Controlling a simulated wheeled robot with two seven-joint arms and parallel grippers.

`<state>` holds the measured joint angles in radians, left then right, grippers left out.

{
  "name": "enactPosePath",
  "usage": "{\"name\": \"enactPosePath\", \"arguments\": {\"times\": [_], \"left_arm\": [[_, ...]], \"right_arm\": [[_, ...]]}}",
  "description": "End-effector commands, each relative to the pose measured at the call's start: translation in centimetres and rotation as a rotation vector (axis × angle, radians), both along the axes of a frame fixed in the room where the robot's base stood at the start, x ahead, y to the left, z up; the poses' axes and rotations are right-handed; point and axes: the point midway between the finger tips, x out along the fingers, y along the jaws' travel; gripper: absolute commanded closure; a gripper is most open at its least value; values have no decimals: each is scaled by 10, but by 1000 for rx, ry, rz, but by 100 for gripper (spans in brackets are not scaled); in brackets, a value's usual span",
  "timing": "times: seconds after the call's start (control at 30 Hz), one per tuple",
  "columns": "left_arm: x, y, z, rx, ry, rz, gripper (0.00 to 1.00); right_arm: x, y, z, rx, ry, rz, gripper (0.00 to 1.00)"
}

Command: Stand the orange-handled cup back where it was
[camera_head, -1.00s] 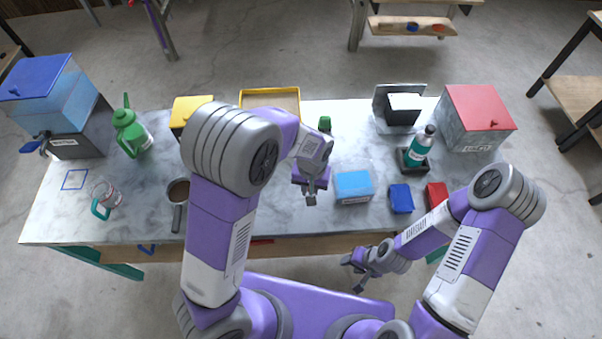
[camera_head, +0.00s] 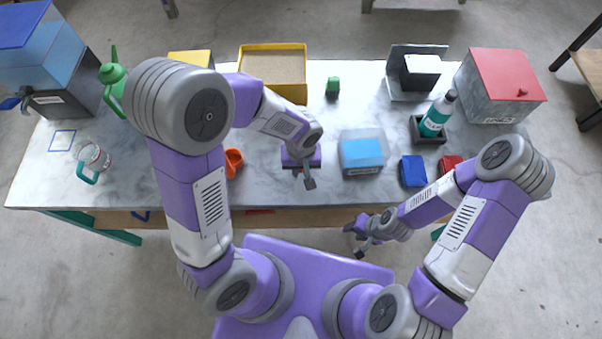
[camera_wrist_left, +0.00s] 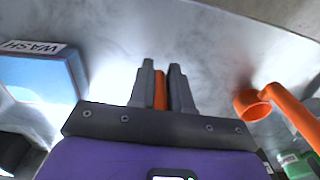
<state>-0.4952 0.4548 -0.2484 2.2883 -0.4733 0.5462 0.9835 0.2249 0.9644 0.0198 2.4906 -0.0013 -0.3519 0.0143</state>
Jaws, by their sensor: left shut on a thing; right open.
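My left gripper (camera_head: 305,182) is over the front middle of the table, left of the blue wash tub (camera_head: 362,153). In the left wrist view the fingers (camera_wrist_left: 161,88) are shut on a narrow orange piece (camera_wrist_left: 160,92), which looks like a cup handle. The cup's body is hidden there, and I cannot tell whether it touches the table. An orange ring-shaped piece with a long handle (camera_wrist_left: 252,106) lies to the gripper's right in the wrist view; the head view shows it as an orange item (camera_head: 234,160). My right gripper (camera_head: 362,234) is open and empty before the table's front edge.
A teal-handled cup (camera_head: 94,158) stands at the left near a blue square outline (camera_head: 62,140). The marble (camera_head: 330,115) beyond my gripper is clear.

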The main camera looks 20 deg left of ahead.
Motion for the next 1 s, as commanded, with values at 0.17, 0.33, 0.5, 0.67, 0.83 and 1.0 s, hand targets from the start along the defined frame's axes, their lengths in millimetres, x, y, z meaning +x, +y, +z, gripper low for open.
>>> {"name": "enactPosePath", "arguments": {"times": [0.17,0.33,0.5,0.67,0.83,1.0], "left_arm": [[0,0,-25,1,3,-1,100],[0,0,-36,0,0,0,100],[0,0,-35,-1,0,0,100],[0,0,-39,0,0,-1,80],[0,0,-38,0,0,-1,56],[0,0,-38,0,0,-1,56]], "right_arm": [[0,0,-9,0,0,0,57],[0,0,-11,0,0,0,57],[0,0,-11,0,0,0,57],[0,0,-15,0,0,0,57],[0,0,-14,0,0,0,57],[0,0,-14,0,0,0,57]]}}
